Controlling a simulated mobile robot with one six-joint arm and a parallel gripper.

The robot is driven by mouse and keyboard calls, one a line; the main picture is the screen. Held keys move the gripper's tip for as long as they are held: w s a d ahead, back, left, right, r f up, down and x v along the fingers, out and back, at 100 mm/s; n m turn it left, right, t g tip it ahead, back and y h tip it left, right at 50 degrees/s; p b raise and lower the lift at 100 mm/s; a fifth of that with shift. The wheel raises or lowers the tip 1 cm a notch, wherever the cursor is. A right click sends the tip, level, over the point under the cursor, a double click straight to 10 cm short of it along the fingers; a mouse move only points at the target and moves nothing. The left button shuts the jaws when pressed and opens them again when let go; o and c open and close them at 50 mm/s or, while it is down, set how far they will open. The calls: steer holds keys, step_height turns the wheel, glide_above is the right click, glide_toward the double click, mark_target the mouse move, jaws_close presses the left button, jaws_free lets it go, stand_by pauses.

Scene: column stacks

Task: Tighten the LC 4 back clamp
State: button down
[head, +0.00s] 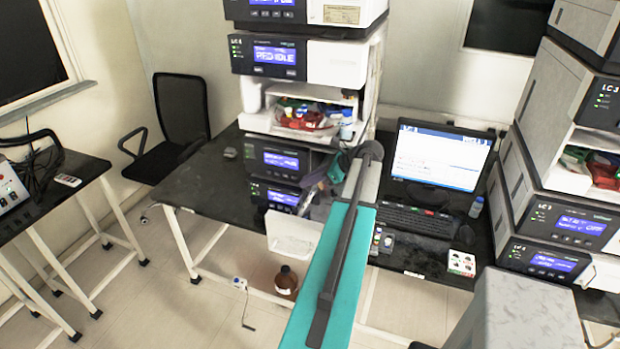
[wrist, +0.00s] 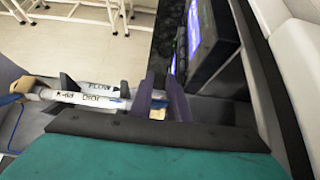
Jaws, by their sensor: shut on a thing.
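The left instrument stack, labelled LC 4 (head: 237,52), stands on the black bench in the head view. My gripper (head: 322,178) is at its right side, low down, and looks small and partly covered by my arm.
A monitor (head: 436,155) and keyboard (head: 412,218) stand just right of my gripper. The LC 3 stack (head: 565,218) is further right. A white tray (head: 293,236) sits in front of the left stack, and a brown bottle (head: 286,282) stands below. The bench's left part is mostly clear.

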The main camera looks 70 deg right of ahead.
steer(key=c, duration=1.7)
jaws_free()
steer(key=shift+s+t+b, duration=0.1)
steer(key=shift+t+b, duration=0.3)
steer(key=shift+b, duration=0.15)
